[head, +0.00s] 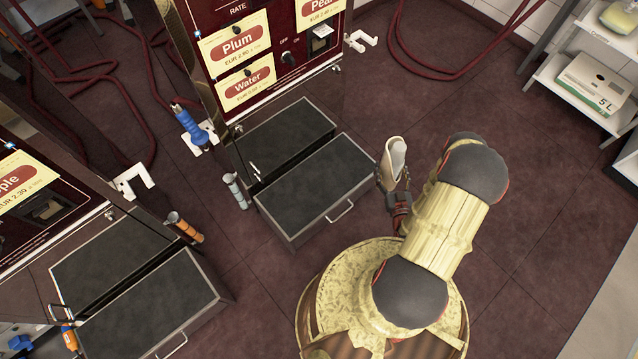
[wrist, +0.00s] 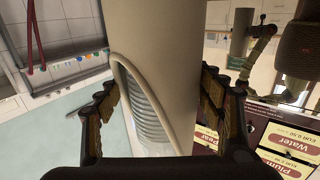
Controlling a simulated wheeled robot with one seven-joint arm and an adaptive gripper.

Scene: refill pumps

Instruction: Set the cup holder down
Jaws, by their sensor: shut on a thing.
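The cup holder (head: 397,156) is a pale cream tube with a slanted opening. In the wrist view the cup holder (wrist: 165,35) runs from the top edge down between the fingers, and a stack of ribbed, clear cups shows in its rimmed opening. My gripper (head: 391,183) is shut on the cup holder and holds it up in front of the pump. In the wrist view my gripper (wrist: 160,112) has one dark finger on each side of the tube. The lower end of the tube is hidden behind the dark edge at the bottom of the wrist view.
The Plum and Water pump (head: 290,70) has two dark drawers at its front, the lower one (head: 315,190) pulled out. Another pump (head: 60,200) stands at left, also with a drawer out. A white shelf (head: 560,75) with a box (head: 597,84) is at right. Floor (head: 500,270) right of my arm is clear.

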